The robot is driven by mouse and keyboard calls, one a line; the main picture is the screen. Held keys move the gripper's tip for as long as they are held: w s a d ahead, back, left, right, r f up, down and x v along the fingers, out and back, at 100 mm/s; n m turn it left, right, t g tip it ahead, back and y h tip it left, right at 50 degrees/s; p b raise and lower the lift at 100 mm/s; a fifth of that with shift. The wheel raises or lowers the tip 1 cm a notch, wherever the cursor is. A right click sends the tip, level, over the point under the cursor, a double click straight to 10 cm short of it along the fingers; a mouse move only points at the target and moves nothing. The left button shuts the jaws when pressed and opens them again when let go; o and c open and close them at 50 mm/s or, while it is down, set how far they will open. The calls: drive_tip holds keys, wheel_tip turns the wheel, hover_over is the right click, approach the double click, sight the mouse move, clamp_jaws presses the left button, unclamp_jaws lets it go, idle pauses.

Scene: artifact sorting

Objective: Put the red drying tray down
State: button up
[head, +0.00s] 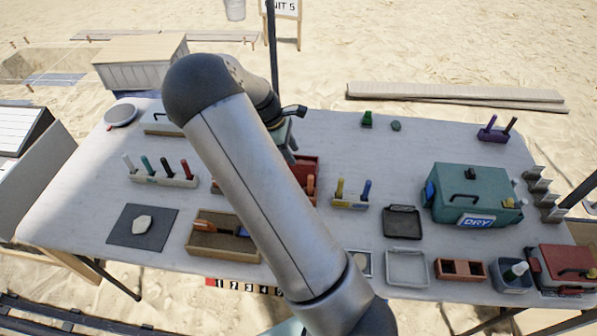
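A red tray (311,166), which looks like the red drying tray, shows in the head view near the middle of the table, just right of my arm. My arm hides its left part. Orange-red upright pieces show at its front right. My gripper (291,152) is at the tray's left back side, mostly hidden behind my arm. Its fingertips cannot be made out, so I cannot tell whether it holds the tray or whether the tray rests on the table (330,140).
A rack of coloured tools (165,178) and a wooden tray (207,243) stand left of my arm. Right are a yellow-and-blue tool holder (350,204), black tray (402,223), grey tray (407,268) and teal DRY box (470,190). The table behind the red tray looks clear.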

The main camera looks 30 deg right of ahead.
sight(299, 162)
drive_tip(key=x, duration=0.1)
drive_tip(key=p+x, duration=0.1)
drive_tip(key=x, duration=0.1)
drive_tip(key=p+x, duration=0.1)
drive_tip(key=x, duration=0.1)
drive_tip(key=shift+w+f, duration=0.2)
drive_tip(key=shift+f, duration=0.25)
drive_tip(key=shift+f+b, duration=0.2)
drive_tip(key=shift+b, duration=0.15)
clamp_jaws()
